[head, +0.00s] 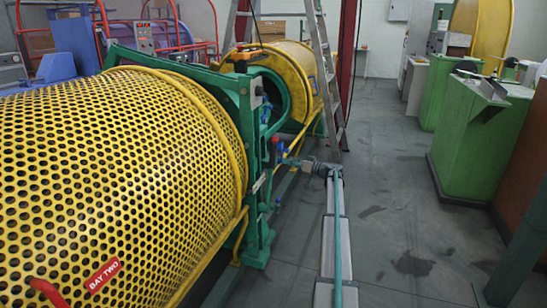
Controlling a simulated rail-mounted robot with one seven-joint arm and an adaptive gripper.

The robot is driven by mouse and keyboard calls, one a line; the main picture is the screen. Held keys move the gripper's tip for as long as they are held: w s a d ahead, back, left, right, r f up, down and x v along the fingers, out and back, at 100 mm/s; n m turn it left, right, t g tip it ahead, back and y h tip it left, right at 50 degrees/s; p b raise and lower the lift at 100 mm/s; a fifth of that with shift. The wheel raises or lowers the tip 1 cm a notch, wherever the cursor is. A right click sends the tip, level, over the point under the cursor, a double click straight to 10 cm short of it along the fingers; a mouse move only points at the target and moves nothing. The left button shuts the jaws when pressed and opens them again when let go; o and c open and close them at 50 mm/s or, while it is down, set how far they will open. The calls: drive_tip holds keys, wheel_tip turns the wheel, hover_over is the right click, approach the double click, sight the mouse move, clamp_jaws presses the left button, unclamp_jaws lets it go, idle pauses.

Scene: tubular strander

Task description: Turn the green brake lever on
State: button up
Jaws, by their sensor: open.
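I cannot make out a separate green brake lever for certain. A green upright frame (257,160) stands between the large yellow perforated drum guard (110,180) and a smaller yellow cylinder (285,70) behind it. Small blue and red fittings (277,143) sit on the frame's right side, too small to tell apart. A green cabinet (482,140) at the right carries a metal plate and a dark part on top. I see no part that is clearly my gripper in the head view.
A teal pipe (337,240) runs along grey floor covers (328,260) to a grey-blue fitting (320,168) beside the frame. A stepladder (323,70) stands behind. The grey floor (390,210) between pipe and green cabinet is clear. A red handle (47,292) shows at lower left.

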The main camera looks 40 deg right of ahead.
sight(273, 156)
drive_tip(key=x, duration=1)
drive_tip(key=shift+w, duration=0.1)
drive_tip(key=shift+c, duration=0.4)
clamp_jaws()
